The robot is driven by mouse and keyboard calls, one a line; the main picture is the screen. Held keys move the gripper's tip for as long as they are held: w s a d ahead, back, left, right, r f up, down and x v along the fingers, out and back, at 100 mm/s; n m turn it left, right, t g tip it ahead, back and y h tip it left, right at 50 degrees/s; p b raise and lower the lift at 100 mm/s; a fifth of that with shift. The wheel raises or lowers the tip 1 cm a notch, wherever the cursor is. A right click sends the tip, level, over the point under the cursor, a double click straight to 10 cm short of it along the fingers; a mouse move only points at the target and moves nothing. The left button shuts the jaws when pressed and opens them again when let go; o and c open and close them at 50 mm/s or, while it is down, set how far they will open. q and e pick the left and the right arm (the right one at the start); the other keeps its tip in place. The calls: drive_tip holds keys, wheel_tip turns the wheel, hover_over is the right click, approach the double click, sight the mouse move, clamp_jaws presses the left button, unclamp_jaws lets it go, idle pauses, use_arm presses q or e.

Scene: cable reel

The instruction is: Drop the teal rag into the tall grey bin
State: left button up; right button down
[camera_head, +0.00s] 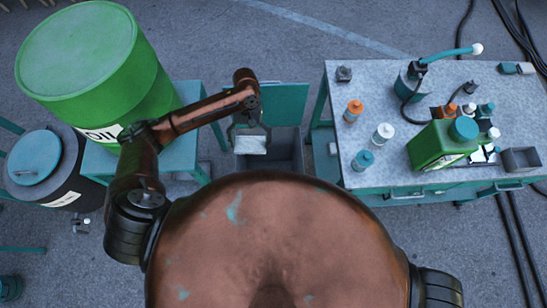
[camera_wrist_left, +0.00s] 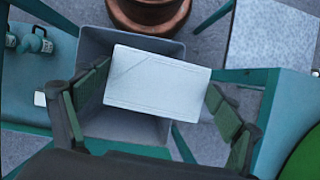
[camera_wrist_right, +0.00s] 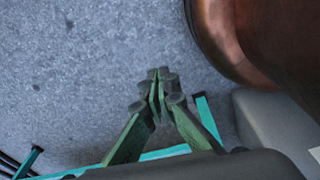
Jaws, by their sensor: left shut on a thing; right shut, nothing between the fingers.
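My left gripper (camera_head: 250,128) is shut on a flat, pale grey-white rectangle with a faint line along its edges (camera_head: 250,145). It looks like a folded cloth; its colour looks pale, not teal. In the left wrist view the pale cloth (camera_wrist_left: 157,82) sits between the two fingers, with the grey bin (camera_wrist_left: 97,45) below and around it. In the head view the grey bin (camera_head: 285,155) stands open under and right of the held cloth. My right gripper (camera_wrist_right: 157,90) shows only in the right wrist view, shut and empty above the floor.
A green oil drum (camera_head: 90,60) on a teal stand and a dark barrel with a teal lid (camera_head: 35,160) are at left. A workbench (camera_head: 350,85) with bottles and a green can (camera_head: 437,148) is at right. A teal panel (camera_head: 285,103) rises behind the bin.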

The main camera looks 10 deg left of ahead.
drive_tip(key=s+r+p, duration=0.2)
drive_tip(key=s+r, duration=0.1)
use_arm(q)
drive_tip(key=w+d+f+n+t+h+b, duration=0.1)
drive_tip(key=w+f+n+b, duration=0.1)
drive_tip(key=f+n, duration=0.2)
drive_tip(key=w+d+f+n+t+h+b, duration=0.1)
drive_tip(key=w+d+f+n+b, duration=0.1)
drive_tip(key=f, duration=0.8)
drive_tip(key=w+d+f+n+t+h+b, duration=0.1)
drive_tip(key=w+f+n+b, duration=0.1)
drive_tip(key=w+f+n, duration=0.2)
wheel_tip(320, 180, down, 3)
drive_tip(key=shift+w+d+f+n, duration=0.2)
drive_tip(key=shift+w+d+n, duration=0.1)
drive_tip(key=shift+n, duration=0.7)
use_arm(e)
wheel_tip(320, 180, down, 7)
drive_tip(key=shift+d+r, duration=0.15)
use_arm(q)
drive_tip(key=o, duration=0.9)
use_arm(e)
drive_tip(key=shift+w, duration=0.2)
